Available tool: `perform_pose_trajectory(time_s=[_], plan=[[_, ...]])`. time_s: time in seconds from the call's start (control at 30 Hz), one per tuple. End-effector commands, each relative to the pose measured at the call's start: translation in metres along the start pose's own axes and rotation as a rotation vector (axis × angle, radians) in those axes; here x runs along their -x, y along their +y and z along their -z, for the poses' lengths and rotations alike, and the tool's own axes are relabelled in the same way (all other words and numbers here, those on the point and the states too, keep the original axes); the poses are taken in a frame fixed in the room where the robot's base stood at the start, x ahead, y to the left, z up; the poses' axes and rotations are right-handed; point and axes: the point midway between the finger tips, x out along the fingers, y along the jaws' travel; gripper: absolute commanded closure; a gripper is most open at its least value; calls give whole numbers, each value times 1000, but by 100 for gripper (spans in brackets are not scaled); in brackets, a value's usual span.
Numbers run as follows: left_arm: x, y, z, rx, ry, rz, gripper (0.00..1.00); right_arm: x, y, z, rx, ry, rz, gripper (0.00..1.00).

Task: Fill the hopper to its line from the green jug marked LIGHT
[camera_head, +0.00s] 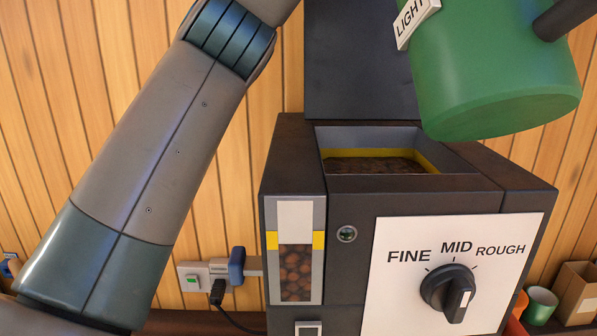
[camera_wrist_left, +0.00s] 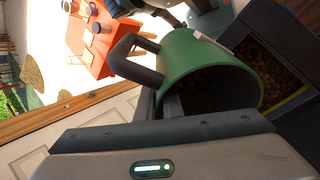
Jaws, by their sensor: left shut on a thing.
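The green jug (camera_head: 495,70) marked LIGHT hangs tilted above the right of the open hopper (camera_head: 375,135). My left gripper (camera_wrist_left: 170,105) is shut on the jug; in the head view it is out of frame. In the left wrist view the jug (camera_wrist_left: 185,55) shows its open mouth, a dim interior with brown beans low inside, and a black handle. Beans lie inside the hopper below a yellow band (camera_head: 372,154). In the front window (camera_head: 295,270) the beans reach about the lower edge of the yellow mark. No beans are seen falling. My right gripper is not in view.
The raised dark lid (camera_head: 358,60) stands behind the hopper. The machine front has a FINE, MID, ROUGH dial (camera_head: 448,290). A wall socket (camera_head: 205,275) with a plug is at left. A green cup (camera_head: 540,303) and a cardboard box (camera_head: 577,292) stand at right.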

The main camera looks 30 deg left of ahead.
Motion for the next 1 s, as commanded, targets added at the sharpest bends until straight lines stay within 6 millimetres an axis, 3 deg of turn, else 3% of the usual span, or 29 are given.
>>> perform_pose_trajectory(time_s=[0.2,0.63,1.0], plan=[[3,-6,-12,-15,60,68,100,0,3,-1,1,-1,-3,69],[3,-7,-13,-19,76,90,100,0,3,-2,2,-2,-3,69],[-4,-16,-10,-51,199,273,100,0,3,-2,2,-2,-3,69]])
